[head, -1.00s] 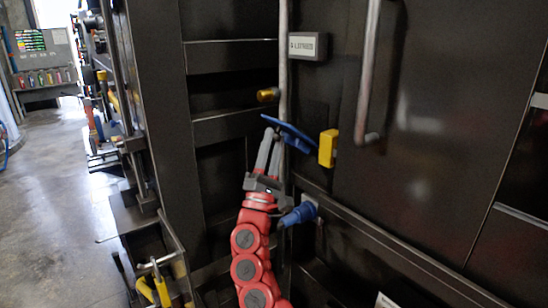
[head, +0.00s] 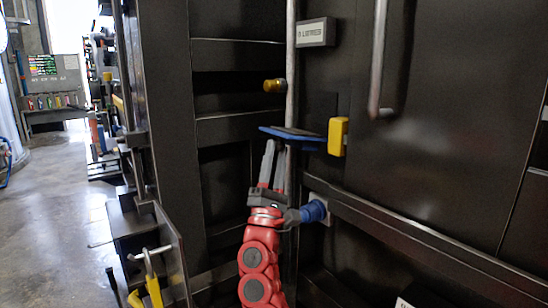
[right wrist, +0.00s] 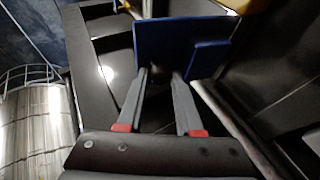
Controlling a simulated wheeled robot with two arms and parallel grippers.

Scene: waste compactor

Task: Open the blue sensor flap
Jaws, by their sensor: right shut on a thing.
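The blue sensor flap (head: 302,134) is a thin blue plate on the dark machine front, in the middle of the head view. It stands out nearly level, seen almost edge-on, left of a yellow block (head: 338,137). My right gripper (head: 277,147) reaches up to it from below, its grey fingertips at the flap's left part. In the right wrist view the flap (right wrist: 162,42) fills the top middle, with a smaller blue piece at its right. My right gripper (right wrist: 160,74) is shut on the flap there; the exact contact is hard to see. My left gripper is not in view.
A vertical pipe (head: 291,50) runs behind the flap. A yellow knob (head: 274,86) sits above, and a blue connector (head: 314,211) sticks out beside my right wrist. A door handle (head: 378,60) hangs at the upper right. Open floor (head: 50,200) lies at the left.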

